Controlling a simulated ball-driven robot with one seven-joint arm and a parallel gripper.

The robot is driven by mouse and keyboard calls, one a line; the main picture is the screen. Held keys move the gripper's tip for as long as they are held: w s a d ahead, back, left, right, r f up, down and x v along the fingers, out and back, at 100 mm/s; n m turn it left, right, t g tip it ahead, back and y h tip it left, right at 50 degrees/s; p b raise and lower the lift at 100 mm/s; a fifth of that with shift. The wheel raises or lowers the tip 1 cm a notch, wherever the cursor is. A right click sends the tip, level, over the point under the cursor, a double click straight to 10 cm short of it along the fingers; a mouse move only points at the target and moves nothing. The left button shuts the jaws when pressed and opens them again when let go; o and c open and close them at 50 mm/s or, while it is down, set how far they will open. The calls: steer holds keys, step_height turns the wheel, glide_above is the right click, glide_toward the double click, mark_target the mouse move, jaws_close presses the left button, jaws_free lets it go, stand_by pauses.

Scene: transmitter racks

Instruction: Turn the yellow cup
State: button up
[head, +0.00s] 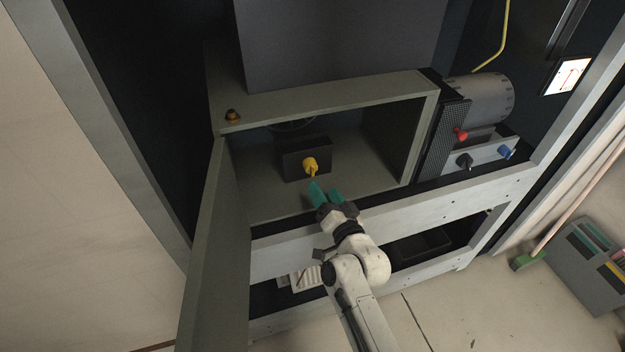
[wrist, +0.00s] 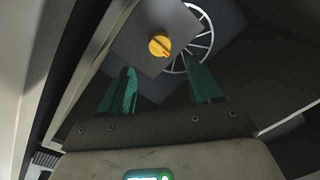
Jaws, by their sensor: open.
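The yellow cup (head: 310,165) is a small yellow knob-like piece on the front of a dark box inside an open grey cabinet. In the wrist view the yellow cup (wrist: 159,43) shows as a round disc with a raised bar and a small red-orange mark, set on a grey plate. My gripper (head: 326,193) has green fingers, is open and empty, and stands just below and in front of the cup, apart from it. In the wrist view the fingers of my gripper (wrist: 162,80) lie wide apart, with the cup beyond them.
The dark box (head: 292,163) stands on the cabinet floor. The cabinet's open door (head: 212,250) hangs at the left. A spoked round grille (wrist: 200,40) lies behind the box. Red (head: 460,134), black (head: 464,160) and blue (head: 506,152) knobs are outside at the right.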

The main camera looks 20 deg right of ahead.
mark_target(314, 172)
steer(key=shift+w+a+b, duration=0.15)
steer(key=shift+w+b, duration=1.6)
steer(key=shift+w, duration=2.25)
steer(key=shift+c, duration=0.3)
steer(key=c, duration=1)
